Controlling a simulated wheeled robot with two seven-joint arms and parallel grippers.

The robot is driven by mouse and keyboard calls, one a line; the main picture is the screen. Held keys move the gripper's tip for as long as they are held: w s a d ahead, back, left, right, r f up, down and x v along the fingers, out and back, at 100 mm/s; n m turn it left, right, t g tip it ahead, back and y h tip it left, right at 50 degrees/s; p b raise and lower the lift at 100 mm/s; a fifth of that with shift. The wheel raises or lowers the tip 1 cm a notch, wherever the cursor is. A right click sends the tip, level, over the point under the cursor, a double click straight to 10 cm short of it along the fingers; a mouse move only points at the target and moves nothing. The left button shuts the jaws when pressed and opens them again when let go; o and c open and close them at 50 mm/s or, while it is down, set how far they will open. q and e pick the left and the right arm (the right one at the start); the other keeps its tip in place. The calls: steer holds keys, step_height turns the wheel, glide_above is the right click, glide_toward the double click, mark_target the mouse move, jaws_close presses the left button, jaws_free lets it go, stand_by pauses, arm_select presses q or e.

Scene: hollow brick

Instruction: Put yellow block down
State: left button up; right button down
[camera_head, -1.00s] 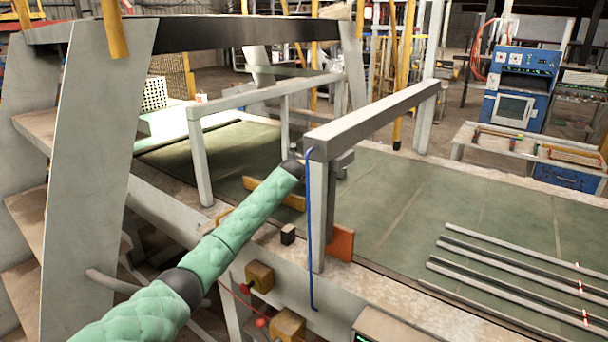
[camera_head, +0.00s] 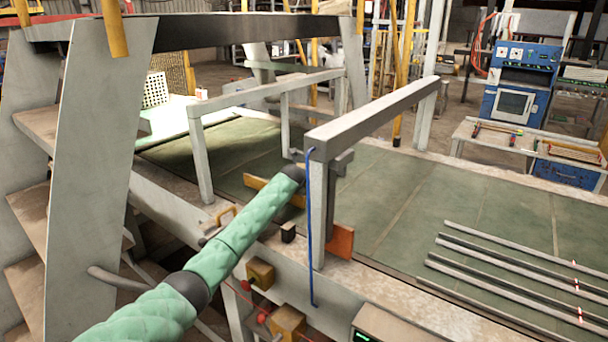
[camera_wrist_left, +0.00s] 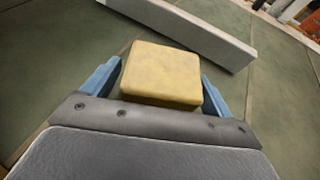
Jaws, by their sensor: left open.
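The yellow block (camera_wrist_left: 163,75) lies on the green surface in the left wrist view, between the two blue fingers of my left gripper (camera_wrist_left: 160,85). The fingers stand apart on either side of it, with a visible gap at least on the right. In the head view my left arm reaches from the lower left to behind a grey metal post, which hides most of the gripper and the block. My right gripper is not in view.
A grey rail frame (camera_head: 372,113) with a blue cable (camera_head: 309,230) stands before my gripper. A grey bar (camera_wrist_left: 190,30) lies just beyond the block. Several metal bars (camera_head: 510,265) lie at the right on the green table (camera_head: 420,200). Clear table lies between.

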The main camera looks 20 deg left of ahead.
arm_select(q)
steer(key=shift+r, duration=0.1)
steer(key=shift+s+r, duration=0.1)
steer(key=shift+s, duration=0.2)
steer(key=b+v, duration=0.2)
steer(key=v, duration=0.3)
steer(key=shift+s+a+r, duration=0.1)
steer(key=shift+s, duration=0.3)
steer(key=b+v, duration=0.1)
steer(key=v, duration=0.3)
steer(key=shift+s+r+b, duration=0.15)
steer(key=shift+s+b, duration=0.15)
steer(key=shift+b, duration=0.1)
steer(key=shift+s+r, duration=0.2)
steer(key=shift+s, duration=0.2)
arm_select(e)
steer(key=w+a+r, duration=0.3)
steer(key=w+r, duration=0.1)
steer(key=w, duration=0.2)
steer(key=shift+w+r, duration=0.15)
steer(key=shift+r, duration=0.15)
